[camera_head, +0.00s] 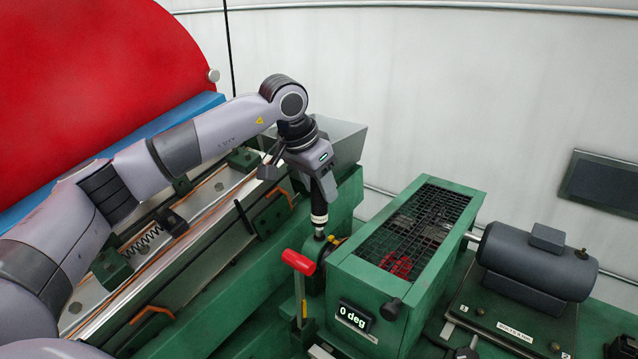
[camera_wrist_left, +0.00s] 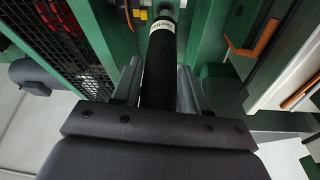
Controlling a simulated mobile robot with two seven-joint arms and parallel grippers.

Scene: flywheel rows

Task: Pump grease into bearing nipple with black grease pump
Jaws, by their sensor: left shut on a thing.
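My left gripper (camera_head: 318,186) is shut on the black grease pump (camera_head: 319,210), which points down beside the green mesh-topped housing. In the left wrist view the pump's black body (camera_wrist_left: 159,70) lies between the two fingers, with a white labelled band (camera_wrist_left: 162,26) near its tip. The pump's narrow tip (camera_head: 319,233) is at or very near the fitting by the housing's left end. The bearing nipple itself is too small or hidden to make out, so I cannot tell whether the tip touches it. My right gripper is not in view.
The green housing (camera_head: 355,290) has a "0 deg" display (camera_head: 355,315) and a mesh top. A red handle (camera_head: 298,262) sticks up close to the pump tip. A grey motor (camera_head: 535,265) stands at right. A large red wheel (camera_head: 90,80) fills the upper left.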

